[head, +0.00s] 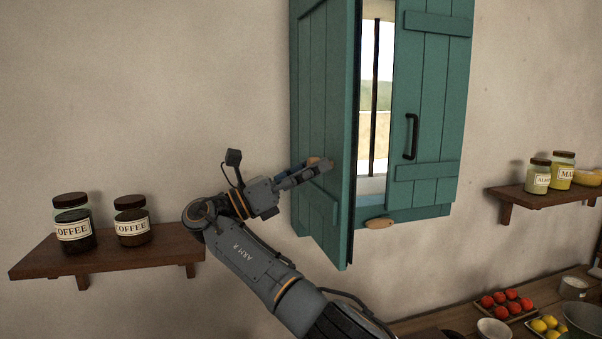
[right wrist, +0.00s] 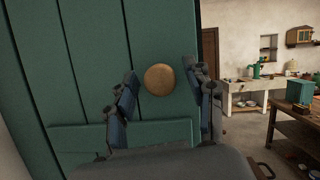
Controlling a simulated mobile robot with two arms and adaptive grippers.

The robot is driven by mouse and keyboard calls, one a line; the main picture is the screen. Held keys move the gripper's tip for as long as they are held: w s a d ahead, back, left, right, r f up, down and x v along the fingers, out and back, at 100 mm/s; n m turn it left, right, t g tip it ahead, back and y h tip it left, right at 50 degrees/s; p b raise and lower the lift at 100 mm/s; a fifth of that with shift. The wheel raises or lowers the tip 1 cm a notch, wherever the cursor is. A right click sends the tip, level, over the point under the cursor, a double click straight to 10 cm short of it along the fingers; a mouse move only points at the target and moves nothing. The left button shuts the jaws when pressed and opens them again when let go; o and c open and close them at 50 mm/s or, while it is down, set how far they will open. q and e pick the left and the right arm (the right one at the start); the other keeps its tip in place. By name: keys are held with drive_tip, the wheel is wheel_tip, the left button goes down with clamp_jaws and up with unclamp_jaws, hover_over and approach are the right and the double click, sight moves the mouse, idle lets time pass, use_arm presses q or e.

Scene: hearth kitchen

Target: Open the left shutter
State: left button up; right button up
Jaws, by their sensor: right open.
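The left shutter (head: 325,110) is teal planks, swung partly out from the window, with its free edge toward me. The right shutter (head: 432,90) lies across the right side of the window and has a dark handle (head: 411,136). My right gripper (head: 303,174) is open and empty in front of the left shutter's face. In the right wrist view, a round wooden knob (right wrist: 159,79) shows between the open fingers (right wrist: 165,100), against the teal planks (right wrist: 90,60). I cannot tell whether the fingers touch it. My left gripper is not in view.
A shelf (head: 130,256) with two coffee jars is left of my right arm. A wooden catch (head: 379,223) sits below the window opening. A shelf (head: 535,198) with jars is at right. Below it, a counter (head: 450,322) holds fruit trays and bowls.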

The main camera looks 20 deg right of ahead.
drive_tip(key=v, duration=0.6)
drive_tip(key=shift+a, duration=0.3)
drive_tip(key=shift+f, duration=0.15)
